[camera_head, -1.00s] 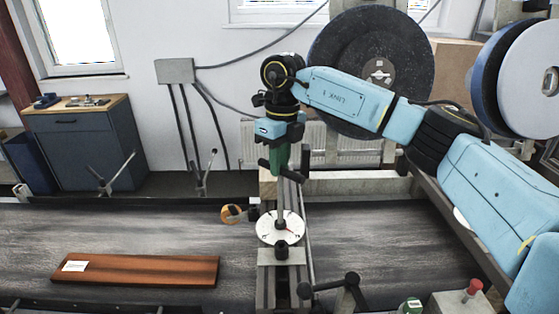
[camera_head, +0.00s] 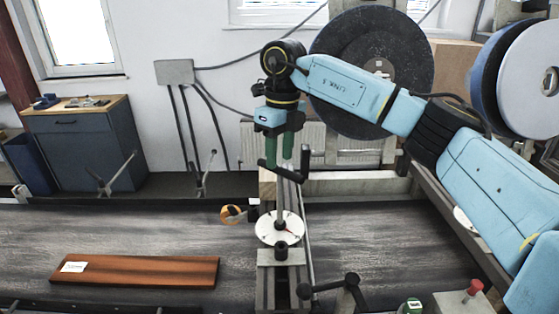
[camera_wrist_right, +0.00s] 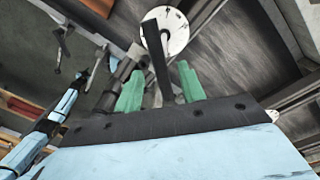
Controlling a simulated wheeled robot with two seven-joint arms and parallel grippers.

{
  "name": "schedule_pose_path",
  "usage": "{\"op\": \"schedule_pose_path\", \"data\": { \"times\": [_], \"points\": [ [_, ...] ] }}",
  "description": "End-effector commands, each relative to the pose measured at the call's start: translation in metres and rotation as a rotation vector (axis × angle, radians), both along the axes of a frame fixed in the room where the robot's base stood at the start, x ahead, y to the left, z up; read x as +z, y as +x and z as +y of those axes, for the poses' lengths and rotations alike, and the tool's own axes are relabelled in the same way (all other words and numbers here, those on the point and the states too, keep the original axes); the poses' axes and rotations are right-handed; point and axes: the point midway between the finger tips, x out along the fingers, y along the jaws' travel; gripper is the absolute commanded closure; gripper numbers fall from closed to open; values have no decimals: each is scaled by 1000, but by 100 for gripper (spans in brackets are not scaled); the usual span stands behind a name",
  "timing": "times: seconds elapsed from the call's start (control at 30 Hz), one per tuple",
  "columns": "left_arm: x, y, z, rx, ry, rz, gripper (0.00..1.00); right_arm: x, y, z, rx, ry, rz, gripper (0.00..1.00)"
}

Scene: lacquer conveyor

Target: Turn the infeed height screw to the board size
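The infeed height screw stands upright at the middle of the line, with a black T-bar handle (camera_head: 281,172) on top of its grey rod and a round white dial (camera_head: 265,229) lower down. My right gripper (camera_head: 280,160) points down just above the handle. Its two green fingers are apart. In the right wrist view, the dark handle bar (camera_wrist_right: 156,58) lies across the gap between the fingers (camera_wrist_right: 160,80), and neither finger visibly clamps it. The dial (camera_wrist_right: 172,28) shows beyond; its reading is too small to tell. A brown board (camera_head: 140,270) with a white label lies at left. My left gripper is out of view.
The dark conveyor belt (camera_head: 400,235) runs left and right of the screw. An orange tape-like roll (camera_head: 231,214) is left of the dial. A black lever handle (camera_head: 340,288) and a box with a red button (camera_head: 474,287) stand in front, at right.

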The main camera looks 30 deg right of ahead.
Motion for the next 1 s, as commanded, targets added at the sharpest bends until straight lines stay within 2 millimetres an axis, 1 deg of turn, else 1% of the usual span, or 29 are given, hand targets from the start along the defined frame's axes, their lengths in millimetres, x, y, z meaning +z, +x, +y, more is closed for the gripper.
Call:
{"op": "schedule_pose_path", "data": {
  "times": [0.03, 0.1, 0.3, 0.4, 0.5, 0.63, 1.0],
  "points": [
    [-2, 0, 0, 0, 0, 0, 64, 12, 1, 0, 0, 2, -5, 60],
    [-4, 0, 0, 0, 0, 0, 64, 28, 2, -1, -1, 2, -7, 60],
    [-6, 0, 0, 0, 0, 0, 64, 73, 3, -4, -1, 1, -5, 60],
    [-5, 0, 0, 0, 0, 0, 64, 91, 3, -5, -1, 1, -4, 60],
    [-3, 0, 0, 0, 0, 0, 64, 103, 3, -6, 0, 1, -4, 60],
    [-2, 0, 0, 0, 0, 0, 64, 110, 3, -7, -1, 1, -3, 60],
    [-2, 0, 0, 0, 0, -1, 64, 111, 3, -7, -1, 1, -2, 60]
  ]
}}
